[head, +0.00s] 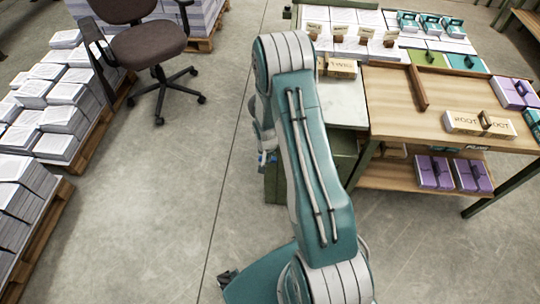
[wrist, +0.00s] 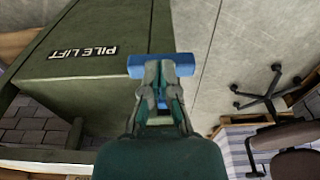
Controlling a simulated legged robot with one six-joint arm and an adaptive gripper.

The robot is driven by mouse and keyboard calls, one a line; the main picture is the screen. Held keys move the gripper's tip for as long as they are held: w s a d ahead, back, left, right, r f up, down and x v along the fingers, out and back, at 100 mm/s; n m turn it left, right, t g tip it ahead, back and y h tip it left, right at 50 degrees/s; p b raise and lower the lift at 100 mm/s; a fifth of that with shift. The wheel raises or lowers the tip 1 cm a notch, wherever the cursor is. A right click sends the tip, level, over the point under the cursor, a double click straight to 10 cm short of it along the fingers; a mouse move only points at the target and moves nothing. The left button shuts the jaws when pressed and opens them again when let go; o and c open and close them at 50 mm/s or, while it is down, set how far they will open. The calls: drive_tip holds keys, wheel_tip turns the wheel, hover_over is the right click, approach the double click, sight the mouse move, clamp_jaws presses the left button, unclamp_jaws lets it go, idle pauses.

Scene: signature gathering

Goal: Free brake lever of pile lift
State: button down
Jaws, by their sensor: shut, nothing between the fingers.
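The pile lift (wrist: 75,45) is a dark green cabinet with its name in white letters, upside down in the wrist view. In the head view its green body (head: 345,165) is partly hidden behind my arm. A blue bar (wrist: 135,67), seemingly the brake lever's handle, lies crosswise at my fingertips, beside the cabinet's edge. My gripper (wrist: 160,68) is shut with nothing held between its fingers. Its tips overlap the bar in the picture; I cannot tell whether they touch it. The head view shows only a small part of the gripper, left of the cabinet.
A wooden table (head: 395,105) with boxes and paper stacks stands right of the lift. An office chair (head: 148,45) stands at the back left. Pallets of paper stacks (head: 60,130) line the left side. The floor (head: 175,190) between them and my arm is clear.

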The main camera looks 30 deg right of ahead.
drive_tip(key=shift+s+a+f, duration=0.1)
drive_tip(key=shift+f, duration=1.3)
drive_tip(key=shift+s+f, duration=0.1)
drive_tip(key=shift+f, duration=1.25)
drive_tip(key=s+a+r, duration=0.5)
drive_tip(key=s+r, duration=0.2)
drive_tip(key=r, duration=0.2)
drive_tip(key=shift+s+a+r, duration=0.15)
drive_tip(key=shift+s+r, duration=0.2)
